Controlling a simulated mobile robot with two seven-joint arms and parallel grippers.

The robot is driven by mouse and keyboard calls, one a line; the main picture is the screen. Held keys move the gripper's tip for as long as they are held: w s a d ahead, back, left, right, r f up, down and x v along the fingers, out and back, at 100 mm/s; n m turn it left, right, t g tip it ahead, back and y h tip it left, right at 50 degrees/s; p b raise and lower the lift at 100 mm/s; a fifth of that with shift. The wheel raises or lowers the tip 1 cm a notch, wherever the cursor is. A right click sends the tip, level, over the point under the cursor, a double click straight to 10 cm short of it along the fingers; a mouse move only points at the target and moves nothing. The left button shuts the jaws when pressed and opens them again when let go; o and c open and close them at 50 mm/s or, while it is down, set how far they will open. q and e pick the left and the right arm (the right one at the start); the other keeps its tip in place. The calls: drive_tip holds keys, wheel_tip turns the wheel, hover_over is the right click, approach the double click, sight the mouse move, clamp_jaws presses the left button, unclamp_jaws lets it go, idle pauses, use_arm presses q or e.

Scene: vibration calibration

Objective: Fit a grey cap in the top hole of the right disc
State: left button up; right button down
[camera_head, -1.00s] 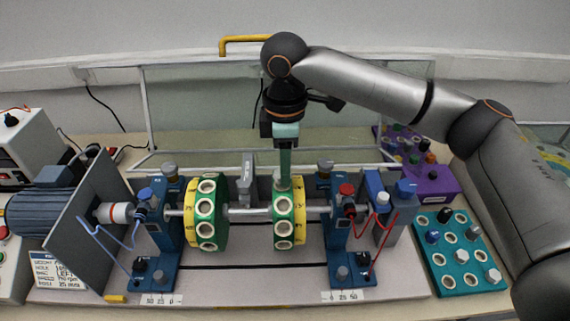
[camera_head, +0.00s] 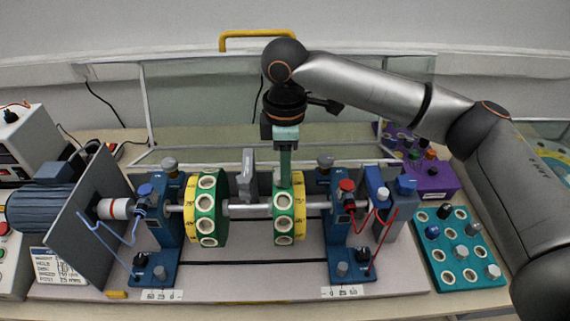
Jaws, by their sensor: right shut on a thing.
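The right disc (camera_head: 299,222), green and yellow with a column of white-rimmed holes, sits on the horizontal shaft right of the middle. My right gripper (camera_head: 285,180) points straight down with its fingertips at the top of this disc, over its top hole. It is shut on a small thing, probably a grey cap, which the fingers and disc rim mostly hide. I cannot tell how deep it sits in the hole. The left disc (camera_head: 220,212) has the same look. The teal tray (camera_head: 437,262) at right holds grey, blue and black caps and several empty holes. My left gripper is out of view.
Blue bearing stands (camera_head: 338,235) flank the discs, with red and blue cables outside them. A grey upright block (camera_head: 248,172) stands behind the shaft between the discs. A purple box (camera_head: 431,182) is at back right, a motor (camera_head: 45,210) at left.

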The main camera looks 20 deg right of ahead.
drive_tip(key=shift+f, duration=0.15)
drive_tip(key=c, duration=0.5)
unclamp_jaws()
wheel_tip(320, 180, up, 12)
drive_tip(key=shift+r, duration=0.25)
drive_tip(key=shift+s, duration=0.1)
idle(0.3)
